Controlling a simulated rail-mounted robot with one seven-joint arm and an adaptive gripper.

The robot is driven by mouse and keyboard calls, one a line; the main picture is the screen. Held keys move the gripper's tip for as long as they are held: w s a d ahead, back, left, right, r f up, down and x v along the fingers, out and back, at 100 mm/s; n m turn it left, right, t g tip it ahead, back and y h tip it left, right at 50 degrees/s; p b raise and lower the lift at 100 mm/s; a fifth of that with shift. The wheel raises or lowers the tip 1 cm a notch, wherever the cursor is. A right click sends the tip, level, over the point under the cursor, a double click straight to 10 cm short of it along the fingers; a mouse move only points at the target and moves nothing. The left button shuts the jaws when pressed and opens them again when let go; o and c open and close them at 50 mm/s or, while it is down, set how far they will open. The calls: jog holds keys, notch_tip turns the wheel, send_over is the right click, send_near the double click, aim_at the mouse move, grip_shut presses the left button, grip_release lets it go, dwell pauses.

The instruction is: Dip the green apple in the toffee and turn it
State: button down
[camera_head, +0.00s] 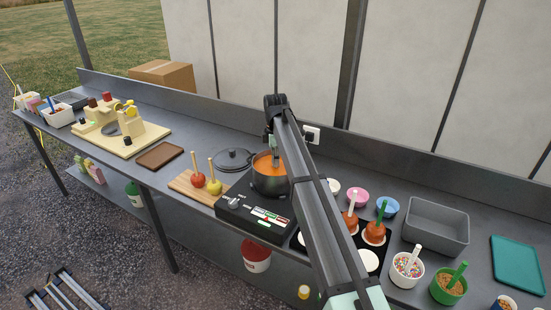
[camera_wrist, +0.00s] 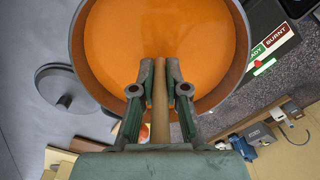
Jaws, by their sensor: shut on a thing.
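The pot (camera_head: 268,184) of orange toffee (camera_head: 264,164) stands on the black cooker (camera_head: 254,212). My gripper (camera_head: 273,148) is over the pot. In the wrist view my gripper (camera_wrist: 160,72) is shut on a wooden stick (camera_wrist: 160,105), with the toffee (camera_wrist: 128,42) behind the fingertips, inside the pot's rim (camera_wrist: 77,50). No green apple shows; whether one is on the stick under the toffee cannot be told. A red apple (camera_head: 198,180) and a yellow apple (camera_head: 214,187), both on sticks, stand on a wooden board (camera_head: 183,183) left of the cooker.
A lid (camera_head: 233,159) lies behind the board. Right of my arm, coated apples (camera_head: 374,233) stand on a dark tray (camera_head: 382,255). Sprinkle cups (camera_head: 406,270), small bowls (camera_head: 357,196) and a grey bin (camera_head: 436,229) are nearby. A brown tray (camera_head: 160,155) lies left.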

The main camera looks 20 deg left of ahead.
jog(key=n+p, duration=0.1)
jog(key=n, duration=0.3)
jog(key=shift+r+n, duration=0.1)
jog(key=shift+n, duration=0.3)
jog(key=n, duration=0.3)
jog(key=shift+n+p, duration=0.3)
jog(key=shift+p, duration=0.05)
jog(key=m+p, duration=0.1)
jog(key=m, duration=0.4)
jog(key=shift+m, duration=0.3)
jog(key=m+p, duration=0.1)
jog(key=m, duration=0.4)
jog(key=shift+m, duration=0.3)
jog(key=m, duration=0.5)
jog(key=shift+m+p, duration=0.35)
jog(key=shift+m, duration=0.05)
jog(key=m, duration=0.5)
jog(key=shift+m+p, duration=0.3)
jog(key=shift+m, duration=0.1)
jog(key=n, duration=0.5)
jog(key=shift+n, duration=0.4)
jog(key=n+p, duration=0.1)
jog(key=n, duration=0.4)
jog(key=shift+n, duration=0.4)
